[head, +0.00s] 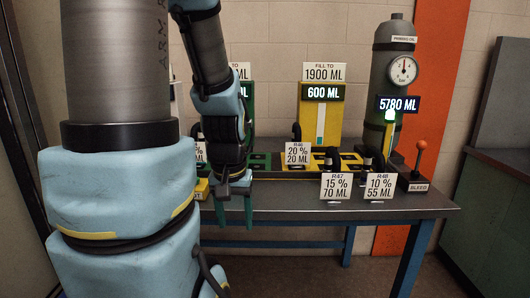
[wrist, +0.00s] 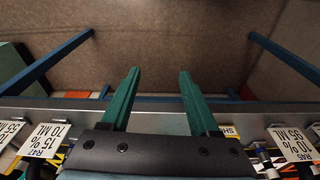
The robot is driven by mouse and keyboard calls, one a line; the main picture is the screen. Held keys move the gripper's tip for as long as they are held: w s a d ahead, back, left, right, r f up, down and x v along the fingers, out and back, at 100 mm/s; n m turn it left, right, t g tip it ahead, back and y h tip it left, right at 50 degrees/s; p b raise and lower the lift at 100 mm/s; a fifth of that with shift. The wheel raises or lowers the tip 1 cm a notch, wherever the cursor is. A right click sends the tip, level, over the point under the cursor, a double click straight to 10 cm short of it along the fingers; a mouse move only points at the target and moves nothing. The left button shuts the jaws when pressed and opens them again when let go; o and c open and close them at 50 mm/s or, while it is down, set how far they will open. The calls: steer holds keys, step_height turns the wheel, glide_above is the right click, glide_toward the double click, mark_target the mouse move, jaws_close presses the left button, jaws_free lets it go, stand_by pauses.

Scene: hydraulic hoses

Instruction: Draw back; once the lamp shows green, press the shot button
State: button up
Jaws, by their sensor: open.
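My gripper (head: 234,208) hangs with its green fingers pointing down at the front edge of the bench, left of the middle. The wrist view shows the two fingers (wrist: 158,75) spread apart with nothing between them, over the floor just off the bench edge. A white label starting "SH" (wrist: 229,131) shows on the bench edge beside the right finger, partly hidden by my gripper.
The bench (head: 300,205) carries hose ends with cards, including R47 (head: 337,186) and R48 (head: 380,186). A red-knobbed bleed lever (head: 419,155) stands at the right end.

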steer(key=shift+s+d, duration=0.1)
steer(key=shift+s, duration=0.15)
steer(key=shift+c, duration=0.4)
jaws_close()
stand_by(1.2)
